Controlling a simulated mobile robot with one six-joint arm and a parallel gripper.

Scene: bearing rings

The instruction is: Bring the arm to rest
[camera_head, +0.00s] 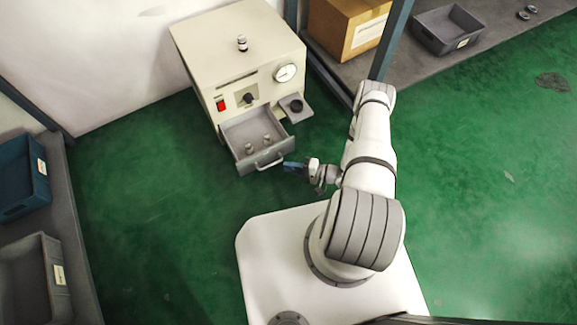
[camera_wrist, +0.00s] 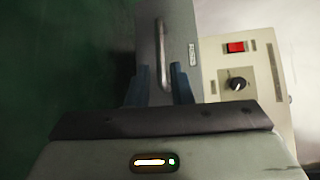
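My gripper (camera_head: 290,167) is in front of the open drawer (camera_head: 240,163) of a beige machine (camera_head: 215,45). In the wrist view, the blue fingers of my gripper (camera_wrist: 161,88) stand apart with a gap between them. The metal drawer handle (camera_wrist: 161,50) shows ahead, in line with that gap. In the head view the handle (camera_head: 269,162) is close to the fingertips; whether they touch cannot be told. Two small metal pieces (camera_head: 249,149) (camera_head: 267,139) lie in the drawer. My arm is bent, reaching up and then back down to the left.
The machine has a red switch (camera_head: 221,105), a gauge (camera_head: 286,73), a small side shelf (camera_head: 294,107) and a metal piece on top (camera_head: 242,43). A cardboard box (camera_head: 345,28) and grey bin (camera_head: 447,30) are behind a post. Bins (camera_head: 22,180) stand left.

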